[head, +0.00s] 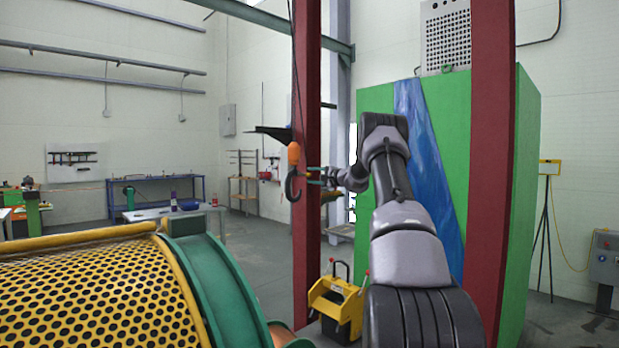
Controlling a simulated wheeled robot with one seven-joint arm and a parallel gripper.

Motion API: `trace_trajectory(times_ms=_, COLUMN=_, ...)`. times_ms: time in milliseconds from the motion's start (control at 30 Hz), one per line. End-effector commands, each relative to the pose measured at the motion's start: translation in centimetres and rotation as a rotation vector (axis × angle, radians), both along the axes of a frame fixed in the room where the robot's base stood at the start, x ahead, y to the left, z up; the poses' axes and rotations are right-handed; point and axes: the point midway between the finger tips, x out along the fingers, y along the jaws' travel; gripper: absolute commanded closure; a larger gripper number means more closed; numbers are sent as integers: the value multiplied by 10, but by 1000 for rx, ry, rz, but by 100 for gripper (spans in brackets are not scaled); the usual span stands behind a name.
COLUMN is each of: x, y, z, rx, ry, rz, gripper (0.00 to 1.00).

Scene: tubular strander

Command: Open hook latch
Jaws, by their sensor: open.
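A dark crane hook (292,186) hangs under an orange block (294,153) on a thin cable, in front of a dark red post. The hook's latch is too small to make out. My gripper (312,175) is just right of the hook at about its height, pointing left toward it. It is small in this view, and its jaws are open. I cannot tell whether its fingertips touch the hook.
Red posts (492,150) stand on both sides of my arm, with a green cabinet (528,160) behind. A perforated yellow guard (95,295) with a green rim fills the lower left. A yellow-black box (334,302) stands on the floor below the hook.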

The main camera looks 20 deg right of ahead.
Motion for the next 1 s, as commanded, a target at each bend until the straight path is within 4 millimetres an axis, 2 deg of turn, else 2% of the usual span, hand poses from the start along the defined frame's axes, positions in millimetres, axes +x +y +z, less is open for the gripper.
trace_trajectory(times_ms=200, x=-44, y=-17, z=0, rx=1, ry=2, rz=-2, gripper=48)
trace_trajectory(times_ms=400, x=-71, y=-26, z=0, rx=1, ry=0, rz=-1, gripper=48)
trace_trajectory(times_ms=600, x=-79, y=-29, z=0, rx=-1, ry=0, rz=-1, gripper=48)
trace_trajectory(times_ms=1000, x=-79, y=-29, z=0, rx=-1, ry=1, rz=0, gripper=48)
